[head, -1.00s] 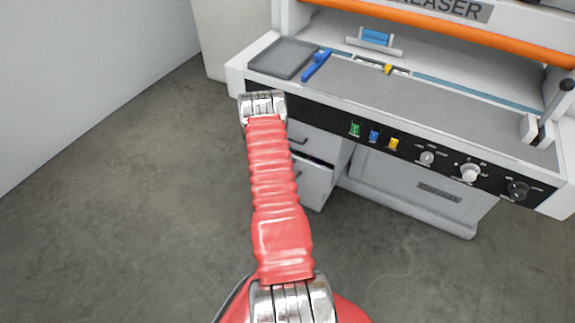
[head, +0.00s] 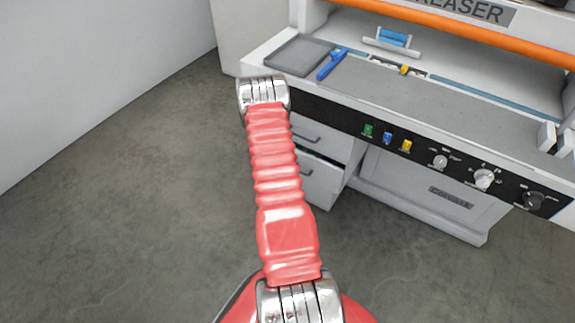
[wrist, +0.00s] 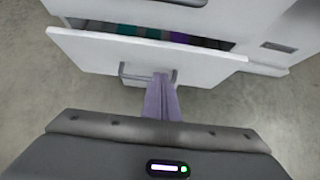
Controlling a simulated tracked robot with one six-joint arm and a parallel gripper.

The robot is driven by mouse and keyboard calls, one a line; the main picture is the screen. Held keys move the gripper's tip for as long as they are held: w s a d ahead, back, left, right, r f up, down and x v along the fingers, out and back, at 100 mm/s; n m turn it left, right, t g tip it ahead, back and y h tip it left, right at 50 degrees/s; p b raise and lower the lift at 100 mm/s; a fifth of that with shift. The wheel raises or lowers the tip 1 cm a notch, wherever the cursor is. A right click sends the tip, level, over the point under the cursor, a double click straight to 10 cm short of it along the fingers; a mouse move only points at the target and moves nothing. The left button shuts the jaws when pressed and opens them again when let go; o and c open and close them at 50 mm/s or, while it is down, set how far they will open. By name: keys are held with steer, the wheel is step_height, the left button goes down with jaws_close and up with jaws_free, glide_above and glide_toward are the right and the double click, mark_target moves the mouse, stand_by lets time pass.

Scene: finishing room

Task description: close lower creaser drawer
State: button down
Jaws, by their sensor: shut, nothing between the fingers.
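The lower creaser drawer (head: 322,186) stands partly open below the upper drawer (head: 318,137), with a dark gap above its white front. In the wrist view the lower drawer's front (wrist: 95,48) spans the upper half, with teal and purple contents (wrist: 150,33) showing behind its edge. Its grey bar handle (wrist: 122,73) is on the front. My gripper (wrist: 161,76) is shut and empty, its fingertips at the handle, overlapping its right part in the picture. I cannot tell whether they touch it. In the head view my gripper is hidden behind my arm.
The creaser's control panel (head: 465,172) with buttons and knobs juts out above the drawers. A grey tray (head: 299,55) and a blue tool (head: 332,64) lie on its top. Grey floor (head: 130,190) is clear at left, up to a pale wall (head: 90,60).

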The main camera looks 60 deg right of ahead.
steer(key=v, duration=0.6)
steer(key=c, duration=2.5)
jaws_free()
